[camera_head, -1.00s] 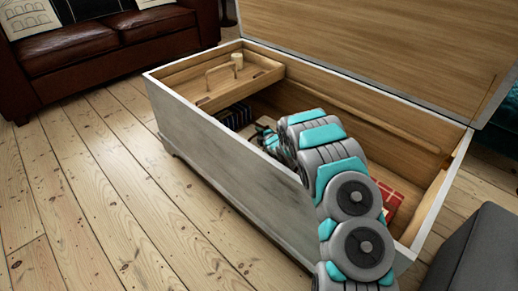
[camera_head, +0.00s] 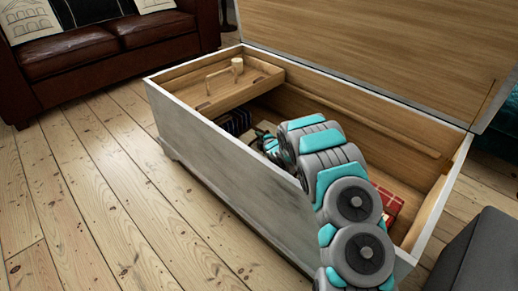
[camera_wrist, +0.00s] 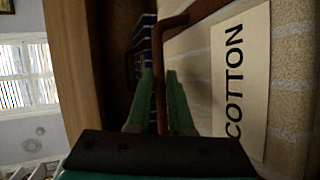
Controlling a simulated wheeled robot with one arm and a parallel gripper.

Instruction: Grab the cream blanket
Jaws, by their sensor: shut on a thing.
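The cream blanket (camera_wrist: 292,85), with pale stripes and a label reading COTTON, fills the right of the wrist view. A brown strap handle (camera_wrist: 160,95) runs along its near side and bends toward it at the top. My gripper (camera_wrist: 159,76) is shut on this handle, with one green finger on each side of it. In the head view my gripper (camera_head: 270,146) is down inside the open wooden chest (camera_head: 225,158). My arm hides most of the blanket there.
A dark blue striped bundle (camera_head: 236,121) lies beside my gripper, partly under the wooden tray (camera_head: 245,92) at the chest's left end. A red item (camera_head: 391,201) lies at the right end. The raised lid (camera_head: 370,45) stands behind. Floor at the left is clear.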

